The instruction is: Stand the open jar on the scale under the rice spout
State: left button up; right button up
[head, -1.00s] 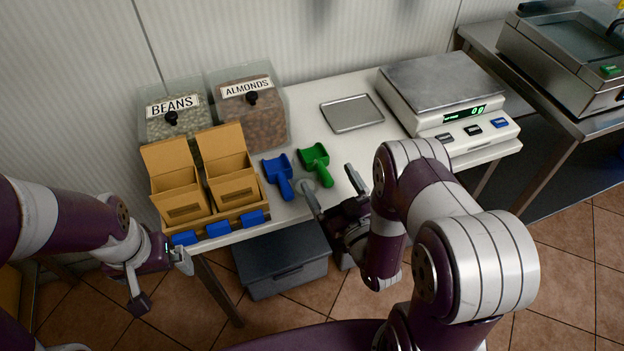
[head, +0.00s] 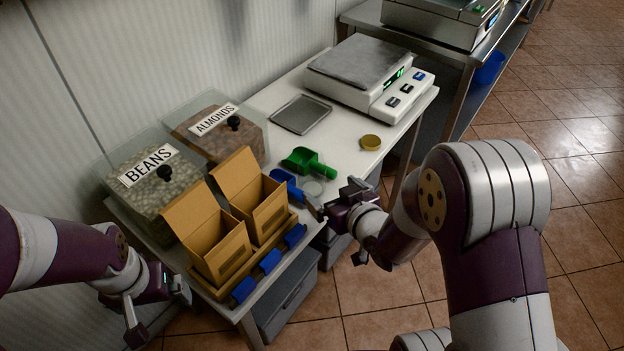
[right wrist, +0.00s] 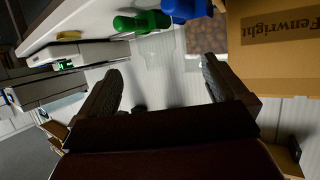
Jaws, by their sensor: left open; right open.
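A white scale (head: 375,95) with a grey metal platter (head: 362,62) and a lit green display stands empty at the table's far end. A faint clear round thing (head: 313,187) is on the table beside the blue scoop; it may be the glass jar, but I cannot be sure. A gold round lid (head: 371,142) lies near the table's front edge. My right gripper (head: 336,196) is open and empty, just right of the clear round thing; its fingers also show in the right wrist view (right wrist: 160,90). My left gripper (head: 160,308) is open and empty, left of the boxes. No rice spout is visible.
A green scoop (head: 305,160) and a blue scoop (head: 287,184) lie near my right gripper. Open cardboard boxes (head: 222,255), BEANS (head: 145,200) and ALMONDS (head: 205,140) bins fill the near end. A metal tray (head: 301,114) lies before the scale.

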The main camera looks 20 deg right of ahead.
aim_at(312, 168)
jog(key=w+f, duration=0.1)
jog(key=w+f+b, duration=0.1)
jog(key=w, duration=0.1)
jog(key=shift+w+f, duration=0.1)
jog(key=shift+w, duration=0.15)
jog(key=x, duration=0.3)
jog(key=b+x, duration=0.1)
jog(key=x, duration=0.1)
jog(key=r+x, duration=0.1)
jog(key=x, duration=0.2)
jog(key=shift+w+a+f, duration=0.1)
jog(key=shift+w, duration=0.35)
jog(key=c, duration=1.1)
jog(key=shift+c, duration=0.8)
